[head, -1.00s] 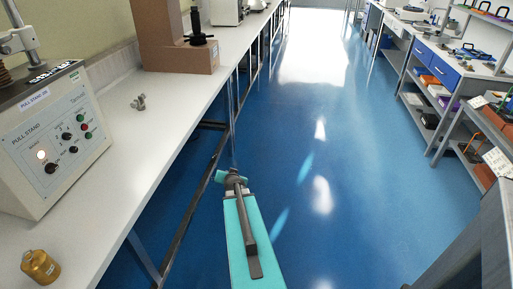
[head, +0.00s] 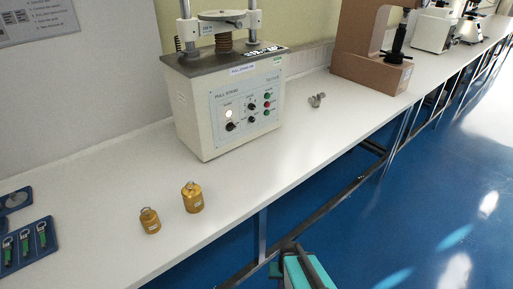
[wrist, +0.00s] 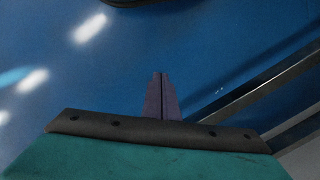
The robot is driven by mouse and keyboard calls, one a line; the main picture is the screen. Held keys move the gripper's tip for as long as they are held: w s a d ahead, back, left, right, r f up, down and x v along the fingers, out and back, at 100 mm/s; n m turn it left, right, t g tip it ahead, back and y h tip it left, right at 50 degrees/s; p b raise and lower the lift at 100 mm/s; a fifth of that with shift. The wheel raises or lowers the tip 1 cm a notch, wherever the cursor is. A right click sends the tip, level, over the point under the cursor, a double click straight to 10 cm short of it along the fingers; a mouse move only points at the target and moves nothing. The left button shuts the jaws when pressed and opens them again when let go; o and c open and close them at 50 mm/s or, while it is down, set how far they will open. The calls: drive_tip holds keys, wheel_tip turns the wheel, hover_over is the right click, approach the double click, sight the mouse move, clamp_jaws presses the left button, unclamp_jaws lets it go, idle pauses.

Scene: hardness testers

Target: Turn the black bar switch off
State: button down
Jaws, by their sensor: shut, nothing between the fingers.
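The pull stand (head: 229,100) is a cream box with a dark top, standing on the white bench in the head view. The exact angle of the bar switch is too small to tell. My gripper (wrist: 161,84) shows in the wrist view with its fingers together and empty, over the blue floor. It is well away from the panel. In the head view only part of my arm shows at the bottom.
Two brass weights (head: 192,197) stand on the white bench (head: 110,200) in front of the pull stand. Small metal pieces (head: 317,100) and a brown tester (head: 365,60) lie to its right. A blue tray (head: 28,246) is at the left. The floor in front is clear.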

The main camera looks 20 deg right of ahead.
drive_tip(key=s+a+f+n+g, duration=0.1)
drive_tip(key=s+a+n+g, duration=0.2)
drive_tip(key=s+a, duration=0.4)
drive_tip(key=s+g, duration=0.1)
drive_tip(key=s, duration=0.6)
drive_tip(key=shift+f+n+g+h, duration=0.15)
drive_tip(key=shift+n+g+h, duration=0.15)
drive_tip(key=shift+g+h, duration=0.1)
drive_tip(key=shift+a, duration=0.1)
drive_tip(key=c, duration=1.8)
unclamp_jaws()
drive_tip(key=shift+o, duration=0.2)
